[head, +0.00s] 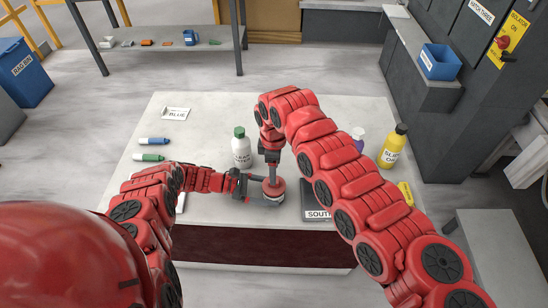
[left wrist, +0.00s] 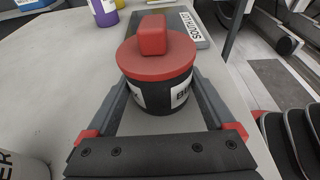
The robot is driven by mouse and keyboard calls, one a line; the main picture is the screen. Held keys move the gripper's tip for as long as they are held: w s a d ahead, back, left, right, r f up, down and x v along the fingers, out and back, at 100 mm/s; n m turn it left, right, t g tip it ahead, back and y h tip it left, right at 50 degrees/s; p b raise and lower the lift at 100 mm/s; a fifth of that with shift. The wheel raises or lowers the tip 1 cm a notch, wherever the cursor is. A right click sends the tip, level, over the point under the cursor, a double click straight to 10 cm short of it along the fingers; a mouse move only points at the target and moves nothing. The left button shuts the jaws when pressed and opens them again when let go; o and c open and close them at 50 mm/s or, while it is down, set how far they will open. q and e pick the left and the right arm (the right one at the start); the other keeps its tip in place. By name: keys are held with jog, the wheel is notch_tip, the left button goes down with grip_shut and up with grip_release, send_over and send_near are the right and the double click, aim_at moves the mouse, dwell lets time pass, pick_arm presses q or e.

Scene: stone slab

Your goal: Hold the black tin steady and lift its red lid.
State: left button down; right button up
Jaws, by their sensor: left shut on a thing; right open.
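The black tin (head: 276,201) stands on the stone slab, with white labels on its side (left wrist: 150,98). Its flat red lid (left wrist: 156,58) sits on top and carries a blocky red knob (left wrist: 153,36). My left gripper (head: 270,196) has come in from the left and is shut on the tin; its grey fingers (left wrist: 160,112) lie on either side of the body in the left wrist view. My right gripper (head: 272,176) points down just above the lid, open.
A white bottle with a green cap (head: 242,150) stands close behind the tin. A dark SOUTH-labelled tray (head: 318,198) lies just right. A yellow bottle (head: 392,148) stands farther right. The slab's back middle is clear.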

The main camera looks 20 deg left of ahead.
jog(key=shift+f, duration=2.25)
grip_shut()
